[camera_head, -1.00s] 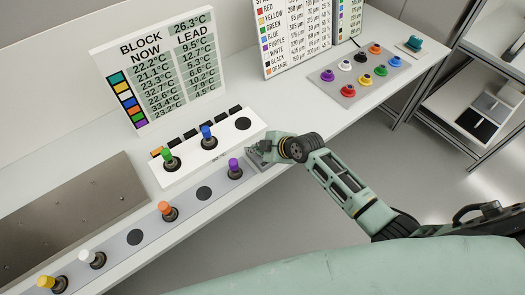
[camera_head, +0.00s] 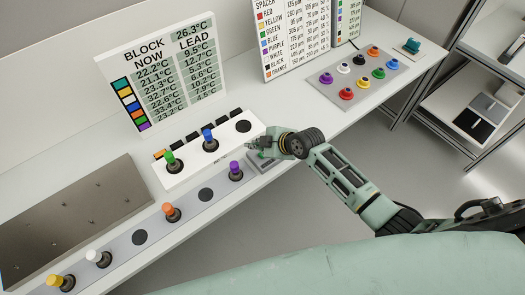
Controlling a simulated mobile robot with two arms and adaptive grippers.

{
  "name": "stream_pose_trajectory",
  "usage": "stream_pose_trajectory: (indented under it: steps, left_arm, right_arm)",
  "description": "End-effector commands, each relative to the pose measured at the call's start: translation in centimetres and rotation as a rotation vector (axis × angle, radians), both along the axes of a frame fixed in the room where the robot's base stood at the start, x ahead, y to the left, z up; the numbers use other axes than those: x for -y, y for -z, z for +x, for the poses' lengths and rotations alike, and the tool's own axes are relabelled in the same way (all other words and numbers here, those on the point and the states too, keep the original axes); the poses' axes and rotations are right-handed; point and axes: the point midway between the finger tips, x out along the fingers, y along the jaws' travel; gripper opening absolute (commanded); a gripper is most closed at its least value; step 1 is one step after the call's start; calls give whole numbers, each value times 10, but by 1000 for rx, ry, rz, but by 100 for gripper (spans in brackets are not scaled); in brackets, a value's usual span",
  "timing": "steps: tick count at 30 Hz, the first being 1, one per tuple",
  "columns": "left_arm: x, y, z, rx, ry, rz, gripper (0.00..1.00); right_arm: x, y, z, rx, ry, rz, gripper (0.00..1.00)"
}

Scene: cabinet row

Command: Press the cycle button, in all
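My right gripper (camera_head: 254,145) is over the right end of the white block (camera_head: 187,175), just above a small grey box (camera_head: 268,164) at the end of the front rail. The gripper partly covers this box. A small greenish patch shows on the box's top under the fingers, but I cannot tell whether it is the cycle button. The fingers are small and overlap in the picture, so their opening is unclear. The gripper appears to hold nothing. My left gripper is not in view.
Green, blue, purple, orange, white and yellow-topped plugs stand in the white block and front rail (camera_head: 122,246). A display board (camera_head: 162,70) stands behind. A grey panel (camera_head: 340,93) with coloured knobs and a teal device (camera_head: 411,46) lie farther right.

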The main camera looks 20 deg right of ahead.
Motion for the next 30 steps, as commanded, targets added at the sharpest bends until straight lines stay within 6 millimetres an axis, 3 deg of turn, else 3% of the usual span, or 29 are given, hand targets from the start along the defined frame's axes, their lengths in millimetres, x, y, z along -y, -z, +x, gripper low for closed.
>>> stream_pose_trajectory:
  steps: [1, 7, 30]
  left_arm:
    - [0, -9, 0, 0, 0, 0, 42]
    - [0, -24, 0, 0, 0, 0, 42]
    - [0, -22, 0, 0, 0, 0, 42]
  right_arm:
    - [0, -11, 0, 1, 0, -1, 0]
    - [0, -27, 0, 0, -1, 1, 0]
    - [0, -26, 0, -1, 0, 1, 0]
